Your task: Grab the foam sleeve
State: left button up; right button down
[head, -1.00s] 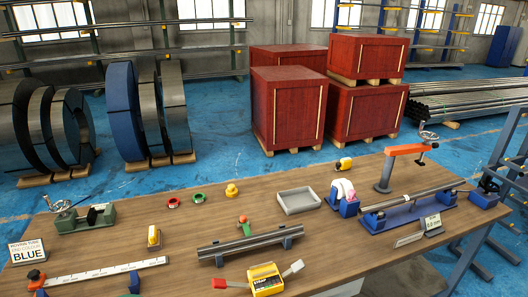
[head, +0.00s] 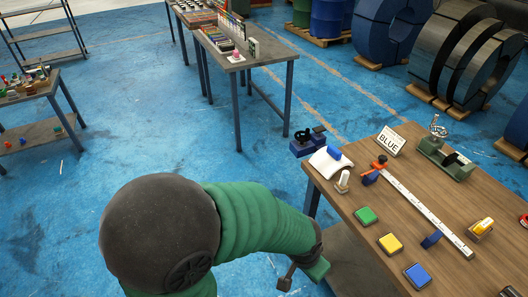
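I cannot pick out a foam sleeve in the head view. My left arm, with a dark round joint and a green ribbed covering, comes in from the bottom left. Its gripper (head: 302,276) hangs low beside the near left edge of the wooden workbench (head: 340,215), below the bench top. It is small and partly turned away, so I cannot tell whether its fingers are open or shut. My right gripper is not in view.
Another table (head: 234,59) stands farther back. Blue floor on the left is open.

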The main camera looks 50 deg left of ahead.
aim_at(328, 160)
jog(key=u, duration=0.95)
jog(key=i+j, duration=0.15)
